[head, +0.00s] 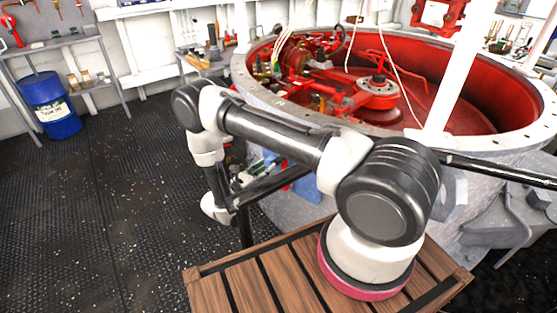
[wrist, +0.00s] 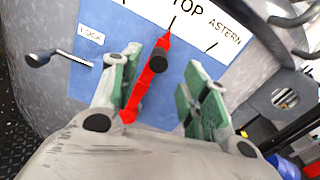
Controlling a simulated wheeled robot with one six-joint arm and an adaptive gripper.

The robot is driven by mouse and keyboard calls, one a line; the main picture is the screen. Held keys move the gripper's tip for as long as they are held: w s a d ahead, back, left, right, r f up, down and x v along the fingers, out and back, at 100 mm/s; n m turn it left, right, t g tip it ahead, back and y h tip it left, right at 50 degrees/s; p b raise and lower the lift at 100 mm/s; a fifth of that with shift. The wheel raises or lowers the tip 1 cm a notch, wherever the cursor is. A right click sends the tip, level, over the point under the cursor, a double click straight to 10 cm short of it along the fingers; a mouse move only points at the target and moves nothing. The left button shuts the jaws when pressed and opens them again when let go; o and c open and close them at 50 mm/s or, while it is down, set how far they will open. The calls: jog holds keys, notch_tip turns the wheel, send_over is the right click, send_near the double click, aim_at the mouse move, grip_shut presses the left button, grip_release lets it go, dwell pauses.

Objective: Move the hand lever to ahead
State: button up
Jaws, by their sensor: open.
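In the wrist view, the red hand lever (wrist: 145,81) stands on a blue panel (wrist: 100,20) and its tip lies at the STOP mark. A black knob (wrist: 157,60) sits near the lever's upper end. My gripper (wrist: 162,80) is open, its green-padded fingers on either side of the lever. The left finger is close to the lever; whether it touches I cannot tell. A white scale plate (wrist: 205,22) reads "TOP", cut off, and ASTERN to the right. The ahead mark is out of view. In the head view my arm hides most of the panel.
A small handle (wrist: 45,57) sticks out left of the panel beside a LOCK label (wrist: 90,36). The large grey drum (head: 262,98) with red machinery (head: 376,92) fills the right of the head view. A blue barrel (head: 50,105) stands far left. The dark floor (head: 110,200) between is clear.

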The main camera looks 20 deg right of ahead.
jog(key=shift+x, duration=3.85)
jog(key=shift+f, duration=0.2)
grip_shut()
